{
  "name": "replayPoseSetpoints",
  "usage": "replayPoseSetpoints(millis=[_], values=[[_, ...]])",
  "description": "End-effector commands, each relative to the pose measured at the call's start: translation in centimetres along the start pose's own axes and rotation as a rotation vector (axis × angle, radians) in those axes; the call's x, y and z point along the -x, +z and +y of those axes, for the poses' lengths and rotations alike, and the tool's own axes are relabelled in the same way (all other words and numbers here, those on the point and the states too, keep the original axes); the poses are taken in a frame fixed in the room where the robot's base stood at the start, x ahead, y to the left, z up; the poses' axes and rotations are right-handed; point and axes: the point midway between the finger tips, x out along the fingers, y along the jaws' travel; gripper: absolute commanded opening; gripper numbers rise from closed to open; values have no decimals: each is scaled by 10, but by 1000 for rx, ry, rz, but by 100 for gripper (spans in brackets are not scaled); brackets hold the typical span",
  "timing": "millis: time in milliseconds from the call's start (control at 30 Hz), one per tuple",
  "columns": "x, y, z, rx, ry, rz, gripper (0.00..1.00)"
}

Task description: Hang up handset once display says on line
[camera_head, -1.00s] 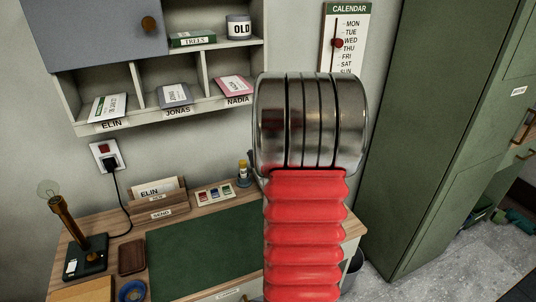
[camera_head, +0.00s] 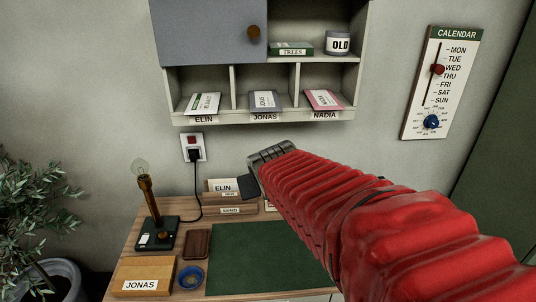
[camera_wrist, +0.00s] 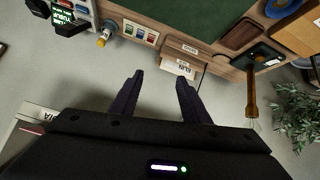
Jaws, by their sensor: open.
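In the wrist view, which shows the desk upside down, a small dark screen with green lettering (camera_wrist: 64,15) is at the top left edge. I cannot read its words. Black rounded parts (camera_wrist: 70,28) beside it look like a handset, but most is cut off or hidden, so I cannot tell whether it rests on a cradle. My gripper (camera_wrist: 160,77) is open and empty, its two dark fingers apart, pointing toward the desk's letter rack. In the head view my gripper (camera_head: 250,186) is in front of the rack; my red arm covers the desk's right side, and no handset or screen shows.
The letter rack (camera_head: 236,209) stands at the desk's back. A lamp (camera_head: 150,195) and a plugged socket (camera_head: 193,147) are left of it. Wall pigeonholes (camera_head: 268,117) hang above. The green desk mat (camera_head: 255,255) is clear where visible. A calendar (camera_head: 441,80) hangs right.

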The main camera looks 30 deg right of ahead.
Motion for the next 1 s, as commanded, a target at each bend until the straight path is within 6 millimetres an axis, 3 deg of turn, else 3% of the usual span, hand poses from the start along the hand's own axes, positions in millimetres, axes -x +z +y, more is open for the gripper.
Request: replayPoseSetpoints(millis=[200,500,700,1000], values=[[53,42,-55,57,-106,-76,42],[117,111,-110,158,-267,-189,42],[133,133,-120,189,-313,-225,42],[134,134,-120,190,-315,-228,39]])
